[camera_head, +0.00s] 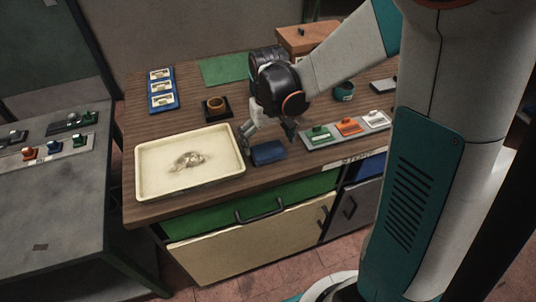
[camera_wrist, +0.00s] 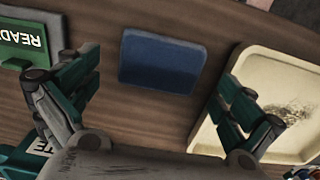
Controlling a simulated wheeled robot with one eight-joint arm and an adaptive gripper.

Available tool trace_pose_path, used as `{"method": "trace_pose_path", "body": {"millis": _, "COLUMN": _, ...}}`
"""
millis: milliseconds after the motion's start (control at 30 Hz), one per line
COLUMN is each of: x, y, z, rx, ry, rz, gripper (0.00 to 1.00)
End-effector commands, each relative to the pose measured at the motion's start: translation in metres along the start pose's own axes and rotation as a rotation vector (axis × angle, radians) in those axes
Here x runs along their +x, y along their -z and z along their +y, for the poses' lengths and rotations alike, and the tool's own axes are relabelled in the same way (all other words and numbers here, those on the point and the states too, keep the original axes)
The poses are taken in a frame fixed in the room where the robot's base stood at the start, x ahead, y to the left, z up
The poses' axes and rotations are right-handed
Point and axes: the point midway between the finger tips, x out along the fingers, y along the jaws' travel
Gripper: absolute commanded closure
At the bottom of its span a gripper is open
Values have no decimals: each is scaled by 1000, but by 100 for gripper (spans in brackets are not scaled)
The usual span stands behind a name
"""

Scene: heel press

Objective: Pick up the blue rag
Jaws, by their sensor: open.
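The blue rag (camera_head: 268,152) is a small flat folded block on the wooden table, between the cream tray and the row of coloured panels. In the wrist view the blue rag (camera_wrist: 161,62) lies flat, ahead of and between my fingers. My gripper (camera_head: 268,134) is above the table just behind the rag. In the wrist view my gripper (camera_wrist: 165,85) is open and empty, with one finger on each side. The fingers do not appear to touch the rag.
The cream tray (camera_head: 150,188) with a greyish clump in it stands left of the rag. A panel with green, orange and white parts (camera_head: 305,142) lies to its right. Blue cards (camera_head: 163,102) and a green mat (camera_head: 222,69) lie farther back. The table's front edge is close.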

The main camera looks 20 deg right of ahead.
Motion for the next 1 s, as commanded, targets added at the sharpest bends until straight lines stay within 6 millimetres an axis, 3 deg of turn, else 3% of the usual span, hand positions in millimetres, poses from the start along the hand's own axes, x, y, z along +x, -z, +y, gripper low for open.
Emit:
{"method": "trace_pose_path", "body": {"millis": 33, "x": 12, "y": 0, "z": -2, "rx": -1, "ry": 0, "rz": 0, "gripper": 0}}
{"method": "trace_pose_path", "body": {"millis": 133, "x": 24, "y": 0, "z": -1, "rx": 0, "ry": 0, "rz": 0, "gripper": 0}}
{"method": "trace_pose_path", "body": {"millis": 400, "x": 27, "y": 0, "z": -1, "rx": 0, "ry": 0, "rz": 0, "gripper": 0}}
{"method": "trace_pose_path", "body": {"millis": 567, "x": 26, "y": 0, "z": -1, "rx": 0, "ry": 0, "rz": 0, "gripper": 36}}
{"method": "trace_pose_path", "body": {"millis": 700, "x": 26, "y": 0, "z": -1, "rx": 0, "ry": 0, "rz": 0, "gripper": 41}}
{"method": "trace_pose_path", "body": {"millis": 1000, "x": 24, "y": 0, "z": -1, "rx": 0, "ry": 0, "rz": 0, "gripper": 41}}
